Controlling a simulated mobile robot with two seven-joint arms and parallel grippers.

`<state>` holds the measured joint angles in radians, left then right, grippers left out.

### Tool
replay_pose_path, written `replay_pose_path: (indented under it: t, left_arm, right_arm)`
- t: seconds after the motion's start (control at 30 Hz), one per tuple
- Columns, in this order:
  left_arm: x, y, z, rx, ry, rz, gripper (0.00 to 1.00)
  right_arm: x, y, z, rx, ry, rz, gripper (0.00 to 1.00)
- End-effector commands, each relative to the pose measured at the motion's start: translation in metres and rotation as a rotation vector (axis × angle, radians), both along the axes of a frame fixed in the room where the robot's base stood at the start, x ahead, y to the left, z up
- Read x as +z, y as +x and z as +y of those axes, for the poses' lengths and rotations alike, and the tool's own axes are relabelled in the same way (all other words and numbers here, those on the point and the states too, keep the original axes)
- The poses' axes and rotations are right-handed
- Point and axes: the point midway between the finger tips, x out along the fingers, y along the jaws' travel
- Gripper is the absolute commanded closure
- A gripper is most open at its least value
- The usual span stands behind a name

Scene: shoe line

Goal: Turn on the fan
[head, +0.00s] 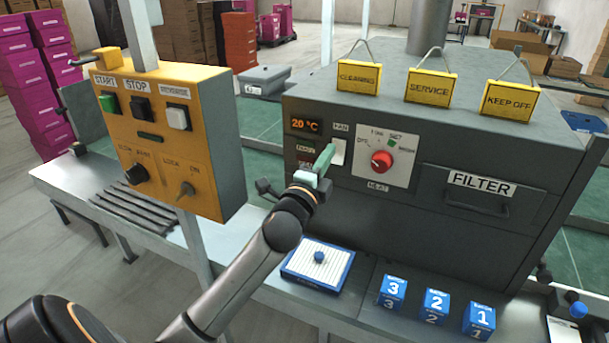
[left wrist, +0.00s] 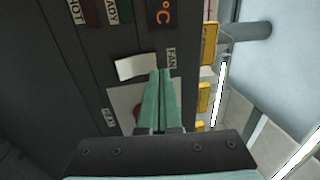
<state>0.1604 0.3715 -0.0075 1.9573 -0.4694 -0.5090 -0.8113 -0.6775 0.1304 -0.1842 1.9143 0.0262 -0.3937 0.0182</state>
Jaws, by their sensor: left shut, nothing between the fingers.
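The fan switch is a white rocker (head: 339,152) under the FAN label on the dark grey machine. It also shows in the left wrist view as a white plate (left wrist: 136,67) beside the FAN label. My left gripper (head: 328,152) is shut and empty, its green fingertips close to the switch's left edge. In the left wrist view the shut fingers (left wrist: 160,75) end right by the switch; I cannot tell whether they touch it. My right gripper is not in view.
A red HEAT knob (head: 382,161) sits just right of the switch. A yellow control box (head: 160,135) stands left of my arm.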

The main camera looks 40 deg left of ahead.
Motion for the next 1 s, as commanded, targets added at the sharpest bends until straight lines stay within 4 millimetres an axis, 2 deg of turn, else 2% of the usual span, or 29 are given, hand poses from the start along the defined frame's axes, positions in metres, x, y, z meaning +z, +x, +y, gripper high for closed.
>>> replay_pose_path:
  t: [0.07,0.4,0.6,0.8,1.0]
  left_arm:
    - [0.003,0.001,0.002,0.0,0.0,0.0,1.0]
    - [0.012,-0.062,-0.014,-0.003,0.0,0.001,1.0]
    - [0.017,-0.086,-0.019,-0.002,0.001,0.0,1.0]
    - [0.02,-0.095,-0.021,-0.002,0.002,-0.001,1.0]
    - [0.02,-0.095,-0.021,-0.001,0.001,0.0,1.0]
  right_arm:
    - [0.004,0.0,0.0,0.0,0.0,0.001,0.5]
    - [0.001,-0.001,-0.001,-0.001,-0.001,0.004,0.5]
    - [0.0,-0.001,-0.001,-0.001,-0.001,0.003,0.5]
    - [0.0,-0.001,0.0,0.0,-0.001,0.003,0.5]
    - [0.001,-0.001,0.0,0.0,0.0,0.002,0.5]
